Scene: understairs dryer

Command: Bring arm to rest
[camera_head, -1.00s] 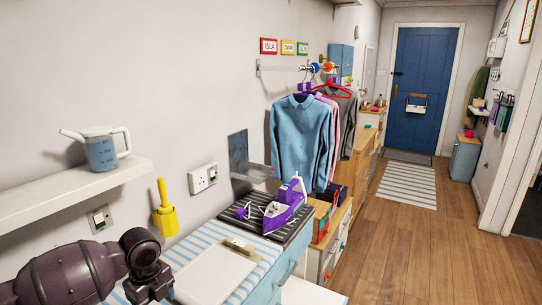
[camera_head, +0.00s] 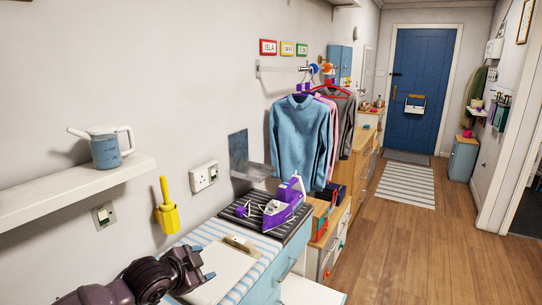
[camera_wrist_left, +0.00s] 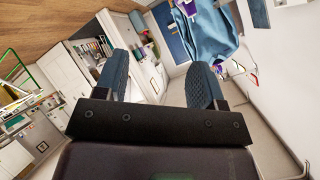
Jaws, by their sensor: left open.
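My left arm comes in at the lower left of the head view. My left gripper (camera_head: 207,270) is low over the near end of the worktop, beside the white clipboard (camera_head: 232,262). In the left wrist view its two dark blue-grey fingers (camera_wrist_left: 160,84) stand wide apart with nothing between them. My right gripper is in neither view.
The worktop has a blue-striped cover (camera_head: 252,241). A purple iron (camera_head: 284,208) stands on a dark ribbed mat (camera_head: 240,212). A blue jumper (camera_head: 300,140) hangs behind. A white shelf (camera_head: 75,190) holds a jug (camera_head: 105,150). Wooden floor (camera_head: 400,250) is clear at right.

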